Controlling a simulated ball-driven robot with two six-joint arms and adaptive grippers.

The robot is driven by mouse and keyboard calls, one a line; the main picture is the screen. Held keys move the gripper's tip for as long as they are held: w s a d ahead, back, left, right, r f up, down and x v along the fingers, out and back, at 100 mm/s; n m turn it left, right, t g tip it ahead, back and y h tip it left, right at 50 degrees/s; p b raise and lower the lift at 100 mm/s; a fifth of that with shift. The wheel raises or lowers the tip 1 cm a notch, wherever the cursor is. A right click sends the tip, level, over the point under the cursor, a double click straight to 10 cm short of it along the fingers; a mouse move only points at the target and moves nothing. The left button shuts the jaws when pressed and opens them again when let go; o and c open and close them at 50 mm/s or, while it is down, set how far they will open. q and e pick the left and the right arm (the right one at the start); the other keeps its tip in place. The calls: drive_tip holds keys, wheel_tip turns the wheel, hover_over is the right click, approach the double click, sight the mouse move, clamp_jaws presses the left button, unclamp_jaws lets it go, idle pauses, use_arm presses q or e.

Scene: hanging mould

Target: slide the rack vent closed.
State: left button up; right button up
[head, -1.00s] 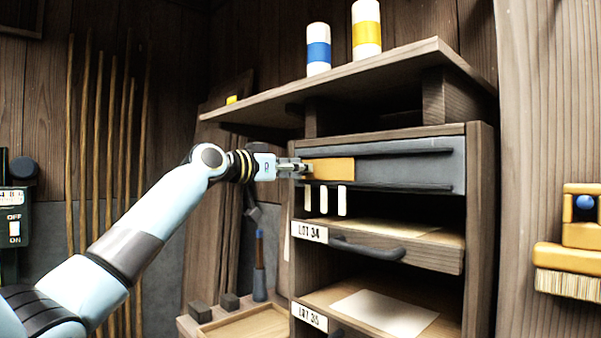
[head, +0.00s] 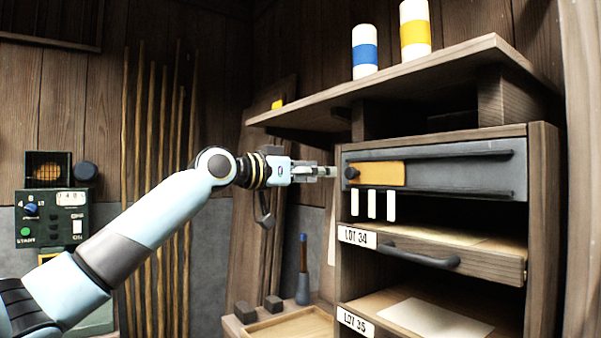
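The rack vent is a dark grey panel (head: 455,172) at the top of the wooden rack, with two dark horizontal rails. An orange slider plate (head: 382,175) sits between the rails at the panel's left end. A dark round knob (head: 351,173) is at the plate's left end. Three white upright strips (head: 372,205) show just below the plate. My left gripper (head: 331,171) points right at knob height, its tips just left of the knob with a small gap seen in the picture. It holds nothing visible; its finger opening is too small to judge. My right gripper is out of view.
A shelf (head: 400,80) with two banded canisters overhangs the vent. Below are the LOT 34 drawer (head: 440,255) with a dark handle and the LOT 35 drawer (head: 400,315). A green control box (head: 55,215) stands at left, near several leaning poles (head: 160,160).

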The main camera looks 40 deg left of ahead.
use_arm(q)
drive_tip(key=shift+v, duration=2.45)
wheel_tip(320, 180, down, 31)
drive_tip(key=a+n+g+y+b, duration=0.3)
drive_tip(key=n, duration=0.2)
drive_tip(key=s+f+n+g+y+b, duration=0.15)
drive_tip(key=s+f, duration=0.45)
drive_tip(key=f, duration=0.7)
drive_tip(key=s+f+g+y, duration=0.1)
drive_tip(key=s+f+g, duration=0.3)
drive_tip(key=f, duration=0.9)
drive_tip(key=s+d+f+g+y+b, duration=0.1)
drive_tip(key=s+d+f+g+b, duration=0.15)
drive_tip(key=s+f, duration=1.75)
drive_tip(key=s+d+f+m+g, duration=0.1)
drive_tip(key=s+d+f, duration=0.1)
drive_tip(key=s, duration=0.6)
drive_tip(key=s+d+f+m+g, duration=0.1)
drive_tip(key=s+d+f+g, duration=0.1)
drive_tip(key=s+f, duration=0.3)
drive_tip(key=s+d+f+m+g, duration=0.1)
drive_tip(key=s+d+f+g, duration=0.1)
drive_tip(key=s, duration=1.1)
wheel_tip(320, 180, down, 2)
drive_tip(key=shift+d+f, duration=0.1)
drive_tip(key=shift+d, duration=0.8)
